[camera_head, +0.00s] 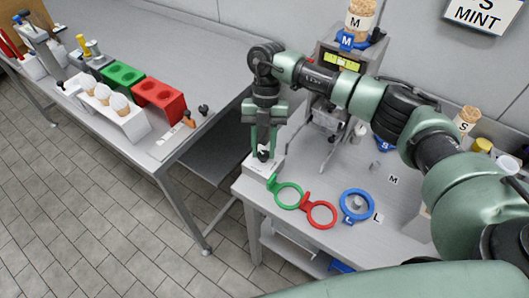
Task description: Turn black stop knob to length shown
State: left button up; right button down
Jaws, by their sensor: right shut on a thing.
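My right gripper (263,148) points down at the front left corner of the right-hand table, its two green fingers shut on a small black knob (263,156). The knob stands on top of a white block (258,169), and the fingers partly hide it. I cannot tell which way the knob is turned. My left gripper is not in view.
Green (289,208), red (334,216) and blue (370,207) rings lie right of the block. A machine (342,60) stands behind.

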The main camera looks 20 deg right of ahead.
jog(key=shift+a+n+h+b, duration=0.1)
jog(key=shift+n+h+b, duration=0.5)
jog(key=shift+n+b, duration=0.7)
jog(key=shift+n, duration=0.3)
jog(key=c, duration=1.1)
grip_release()
jog(key=shift+o, duration=0.2)
jog(key=shift+w+r, duration=0.3)
jog(key=shift+r, duration=0.2)
jog(key=b+v, duration=0.1)
jog(key=v, duration=0.5)
jog(key=shift+w+r+b, duration=0.2)
jog(key=shift+r+b, duration=0.1)
jog(key=shift+r, duration=0.05)
